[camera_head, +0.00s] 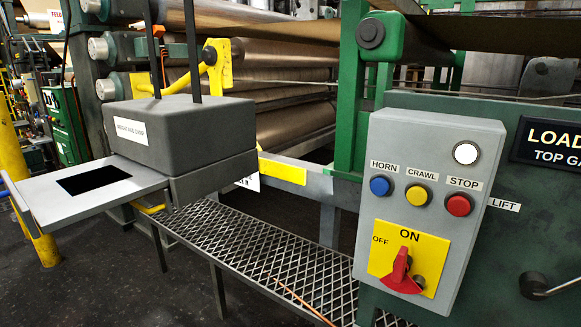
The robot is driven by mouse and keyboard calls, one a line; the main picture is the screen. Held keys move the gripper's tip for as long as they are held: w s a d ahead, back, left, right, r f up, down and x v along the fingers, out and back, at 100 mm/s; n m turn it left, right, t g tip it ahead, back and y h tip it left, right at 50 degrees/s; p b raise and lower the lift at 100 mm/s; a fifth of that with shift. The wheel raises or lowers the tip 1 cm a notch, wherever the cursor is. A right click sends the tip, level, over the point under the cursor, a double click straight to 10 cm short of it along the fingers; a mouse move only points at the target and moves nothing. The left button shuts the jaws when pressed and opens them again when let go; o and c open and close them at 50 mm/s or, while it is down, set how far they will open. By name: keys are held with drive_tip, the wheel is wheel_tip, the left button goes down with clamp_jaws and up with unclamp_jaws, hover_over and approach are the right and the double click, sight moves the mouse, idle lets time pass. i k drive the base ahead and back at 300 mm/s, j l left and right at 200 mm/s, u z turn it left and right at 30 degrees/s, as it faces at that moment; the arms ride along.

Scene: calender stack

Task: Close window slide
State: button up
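The window slide appears to be the flat light-grey plate (60,208) with a dark rectangular opening, at the left. It sticks out to the left from under a dark grey box (182,128), which bears a small white label. The plate's left edge has a bent, handle-like part (20,208). The plate's right end meets the lower part of the box, so I cannot tell how much of it lies inside. My gripper is not in view.
A metal mesh walkway (250,250) runs below the box. A grey control panel (430,205) with buttons and a red switch (401,273) stands at the right. A yellow post (18,165) stands at the far left. Dark floor shows at lower left.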

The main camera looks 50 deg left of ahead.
sight(53, 201)
drive_tip(key=u, duration=3)
